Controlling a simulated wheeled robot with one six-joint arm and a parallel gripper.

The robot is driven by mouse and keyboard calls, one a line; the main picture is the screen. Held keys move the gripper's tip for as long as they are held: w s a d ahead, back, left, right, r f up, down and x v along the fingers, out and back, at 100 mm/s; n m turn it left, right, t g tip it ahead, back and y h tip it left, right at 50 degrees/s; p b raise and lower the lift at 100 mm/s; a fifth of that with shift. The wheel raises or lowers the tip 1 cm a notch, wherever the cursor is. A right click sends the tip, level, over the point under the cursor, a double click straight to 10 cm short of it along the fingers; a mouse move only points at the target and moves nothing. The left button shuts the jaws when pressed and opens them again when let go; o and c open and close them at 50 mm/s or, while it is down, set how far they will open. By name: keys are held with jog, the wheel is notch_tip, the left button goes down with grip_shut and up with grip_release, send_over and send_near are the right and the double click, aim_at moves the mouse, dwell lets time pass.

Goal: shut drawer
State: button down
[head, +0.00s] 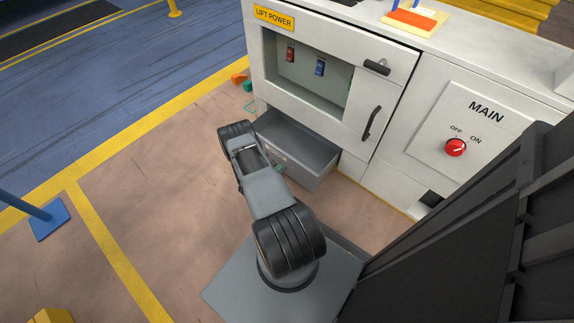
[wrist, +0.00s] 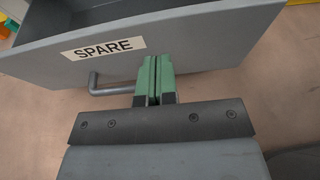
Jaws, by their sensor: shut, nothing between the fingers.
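The grey drawer (head: 312,168) stands pulled out at the bottom of the white cabinet, its inside partly in view. In the wrist view its front panel (wrist: 205,42) carries a SPARE label (wrist: 103,48) and a grey bar handle (wrist: 112,90). My gripper (wrist: 154,62) is shut and empty, its green fingers together. The fingers hide the right end of the handle. I cannot tell whether the tips touch the panel. In the head view my arm covers part of the drawer front.
The cabinet (head: 388,52) has a LIFT POWER window compartment above the drawer and a MAIN panel with a red knob (head: 456,147). Small orange (head: 239,79) and green blocks lie on the floor left of the cabinet. A blue post base (head: 49,220) stands at left. Floor between is clear.

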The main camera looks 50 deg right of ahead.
aim_at(291, 159)
jog(key=b+x, duration=0.1)
jog(key=x, duration=0.3)
jog(key=shift+d+r, duration=0.1)
jog(key=shift+r, duration=0.05)
jog(key=shift+s+d+r+b, duration=0.1)
jog(key=shift+d+b, duration=0.2)
jog(key=shift+d, duration=0.7)
